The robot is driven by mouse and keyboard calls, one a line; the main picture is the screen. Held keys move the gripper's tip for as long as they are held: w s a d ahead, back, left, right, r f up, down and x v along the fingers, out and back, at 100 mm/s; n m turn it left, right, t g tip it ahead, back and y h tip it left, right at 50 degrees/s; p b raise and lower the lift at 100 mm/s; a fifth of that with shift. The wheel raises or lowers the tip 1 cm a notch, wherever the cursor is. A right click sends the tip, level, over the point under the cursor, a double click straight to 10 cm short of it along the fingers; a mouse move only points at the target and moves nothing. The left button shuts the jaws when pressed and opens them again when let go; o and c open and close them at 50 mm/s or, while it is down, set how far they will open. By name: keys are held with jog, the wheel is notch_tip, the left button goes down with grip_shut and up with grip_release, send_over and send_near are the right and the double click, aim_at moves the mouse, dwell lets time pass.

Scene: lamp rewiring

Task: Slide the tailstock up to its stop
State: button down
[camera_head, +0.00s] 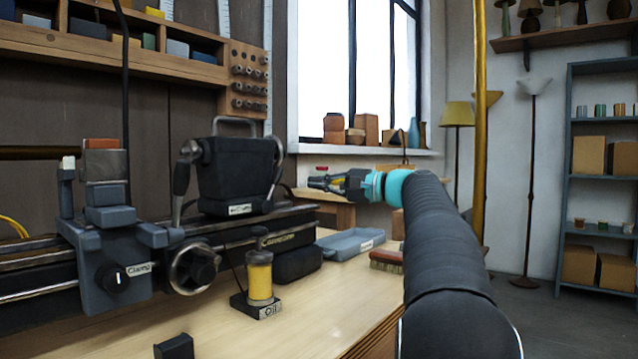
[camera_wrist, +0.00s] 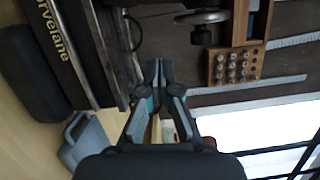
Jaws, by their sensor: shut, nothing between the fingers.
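The tailstock (camera_head: 235,165) is a dark block with a top handle and levers at its sides, seated on the lathe bed (camera_head: 290,213) in the head view. A small white label is on its base. My gripper (camera_head: 312,183) is to the right of the tailstock, apart from it, with its fingers pointing left. In the wrist view my gripper (camera_wrist: 158,66) has its fingertips together with nothing between them. A dark round wheel (camera_wrist: 203,17) shows at the top of that view; I cannot tell whether it belongs to the tailstock. The stop cannot be made out.
The carriage (camera_head: 115,265) with its handwheel (camera_head: 194,268) is on the bed at left. An oil can (camera_head: 260,277), a blue-grey tray (camera_head: 350,243) and a brush (camera_head: 386,258) are on the bench. A wooden tool rack (camera_head: 243,80) hangs behind. A window sill with boxes is beyond my gripper.

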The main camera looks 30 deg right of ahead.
jog(key=p+x, duration=0.1)
jog(key=x, duration=0.5)
jog(key=shift+w+a, duration=0.2)
jog(key=shift+w, duration=0.05)
jog(key=a, duration=0.1)
jog(key=s+a, duration=0.1)
jog(key=a, duration=0.1)
jog(key=shift+s+a+r+b, duration=0.1)
jog(key=shift+a+r+b, duration=0.05)
jog(key=shift+b, duration=0.15)
jog(key=shift+s+a, duration=0.1)
jog(key=shift+a, duration=0.15)
